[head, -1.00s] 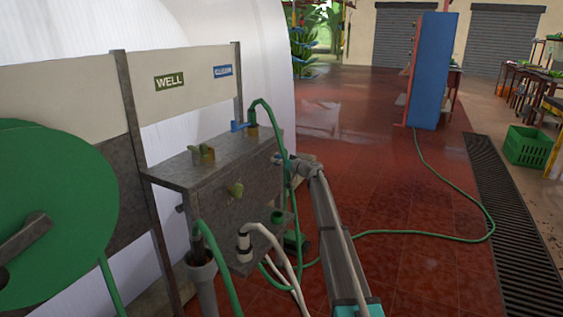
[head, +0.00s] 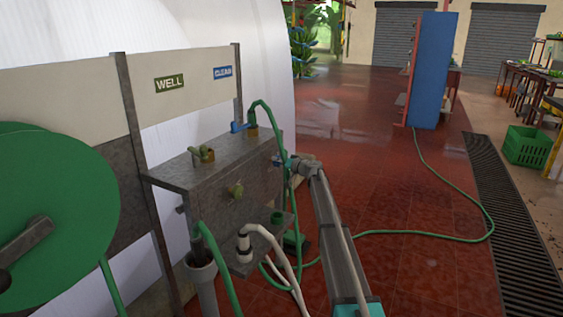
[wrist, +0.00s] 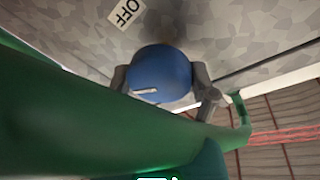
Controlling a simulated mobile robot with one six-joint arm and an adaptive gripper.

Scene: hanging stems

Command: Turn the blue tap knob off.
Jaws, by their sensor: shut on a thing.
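The round blue tap knob (wrist: 160,73) sits in the middle of the wrist view, with a short white mark low on its face pointing left. My gripper (wrist: 163,85) is shut on it, one grey finger at its left side and one at its right. A white OFF label (wrist: 127,13) is on the grey panel above and left of the knob. In the head view my gripper (head: 286,163) is at the right end of the grey tap box (head: 220,172); the knob is mostly hidden there.
A green hose (wrist: 110,115) crosses the wrist view close below the knob. A blue lever tap (head: 238,127) stands on the box below the CLEAN sign (head: 223,72). A green reel (head: 60,210) is at the left. The red floor (head: 400,190) to the right is mostly clear.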

